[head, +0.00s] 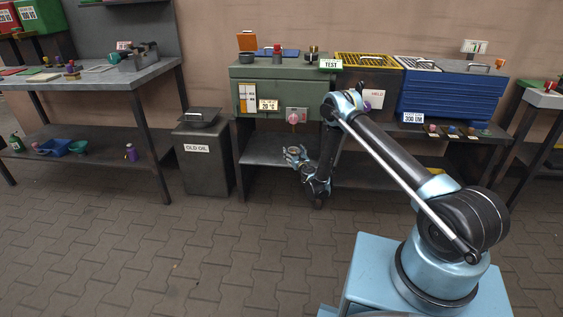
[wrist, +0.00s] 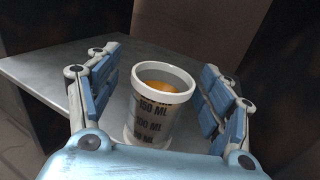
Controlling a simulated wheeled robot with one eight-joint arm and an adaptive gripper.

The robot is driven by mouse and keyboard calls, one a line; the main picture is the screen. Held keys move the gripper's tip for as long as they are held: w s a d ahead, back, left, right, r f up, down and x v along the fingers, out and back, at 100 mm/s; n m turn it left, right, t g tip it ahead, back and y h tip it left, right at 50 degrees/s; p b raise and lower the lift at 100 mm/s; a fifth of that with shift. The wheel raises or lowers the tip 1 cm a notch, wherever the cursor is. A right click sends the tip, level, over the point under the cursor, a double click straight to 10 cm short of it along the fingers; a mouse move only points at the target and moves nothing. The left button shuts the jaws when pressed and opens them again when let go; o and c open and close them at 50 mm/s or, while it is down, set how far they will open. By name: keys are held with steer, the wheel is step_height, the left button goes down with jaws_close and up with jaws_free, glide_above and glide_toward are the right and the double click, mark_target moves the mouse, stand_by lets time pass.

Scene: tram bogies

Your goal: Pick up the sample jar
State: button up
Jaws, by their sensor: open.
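The sample jar (wrist: 158,108) is a white cup with black ML markings and something orange inside. In the wrist view it stands upright on a grey metal shelf (wrist: 50,72). My gripper (wrist: 172,100) is open, with one blue-padded finger on each side of the jar and gaps visible between the pads and its wall. In the head view my gripper (head: 297,158) is over the low shelf under the green test cabinet (head: 278,92). The jar is small and hard to make out there.
The dark old oil bin (head: 203,150) stands left of the shelf. A workbench (head: 100,75) is farther left, and a blue drawer unit (head: 450,98) is to the right. Dark panels rise behind the jar in the wrist view. The paved floor in front is clear.

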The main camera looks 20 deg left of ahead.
steer(key=shift+w+d, duration=0.35)
steer(key=shift+w, duration=0.4)
steer(key=shift+s+a, duration=0.2)
steer(key=shift+a, duration=0.2)
steer(key=shift+s+a, duration=0.1)
steer(key=shift+s, duration=0.05)
steer(key=c, duration=1.3)
steer(key=shift+o, duration=0.2)
steer(key=shift+r, duration=0.2)
